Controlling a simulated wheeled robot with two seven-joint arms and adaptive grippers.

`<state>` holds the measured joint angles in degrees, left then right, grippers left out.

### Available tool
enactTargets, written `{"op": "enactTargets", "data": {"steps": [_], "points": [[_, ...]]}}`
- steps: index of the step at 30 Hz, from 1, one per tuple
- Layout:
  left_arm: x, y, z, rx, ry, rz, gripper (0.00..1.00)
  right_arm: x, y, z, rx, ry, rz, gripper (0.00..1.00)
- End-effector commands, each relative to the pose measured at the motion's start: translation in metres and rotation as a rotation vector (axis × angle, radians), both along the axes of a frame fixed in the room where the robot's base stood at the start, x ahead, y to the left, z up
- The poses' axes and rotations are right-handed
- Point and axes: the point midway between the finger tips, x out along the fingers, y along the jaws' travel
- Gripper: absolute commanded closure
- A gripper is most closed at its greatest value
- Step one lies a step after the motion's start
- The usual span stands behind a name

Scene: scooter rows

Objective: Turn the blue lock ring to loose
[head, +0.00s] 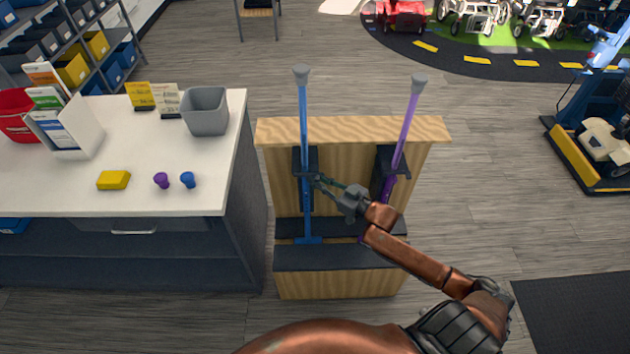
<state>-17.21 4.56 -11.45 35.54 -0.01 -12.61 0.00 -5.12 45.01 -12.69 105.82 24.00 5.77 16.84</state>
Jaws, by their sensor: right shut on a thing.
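A blue pole (304,110) with a grey top stands upright in the left holder of a wooden stand (350,130). My right gripper (318,181) reaches in from the right and is shut at the pole, at the height of the dark holder. The blue lock ring is small and mostly hidden by the fingers there, so its turn position cannot be read. A purple pole (408,120) leans slightly in the right holder, partly behind my right arm. My left gripper is not in view.
A white counter (215,195) to the left carries a yellow block (113,180), small purple (161,181) and blue (188,180) pieces and a grey bin (205,111). Open floor lies right of the stand. A blue machine (590,120) stands far right.

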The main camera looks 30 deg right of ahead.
Motion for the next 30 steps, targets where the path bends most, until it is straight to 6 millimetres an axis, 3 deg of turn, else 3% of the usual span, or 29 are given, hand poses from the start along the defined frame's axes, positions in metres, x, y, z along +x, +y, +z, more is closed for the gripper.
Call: {"op": "enactTargets", "data": {"steps": [12,13,20,30], "points": [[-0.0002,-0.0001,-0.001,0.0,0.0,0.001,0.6,-0.0001,-0.0013,0.0006,0.0,0.001,0.013,1.0],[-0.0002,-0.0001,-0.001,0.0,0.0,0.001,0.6,-0.0001,-0.0013,0.0006,0.0,0.001,0.013,0.87],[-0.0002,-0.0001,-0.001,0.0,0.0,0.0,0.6,-0.0001,-0.0013,0.0002,0.001,0.001,0.013,0.72],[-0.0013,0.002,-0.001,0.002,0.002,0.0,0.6,-0.0034,-0.0029,-0.0006,0.0,0.003,0.012,0.71]]}}
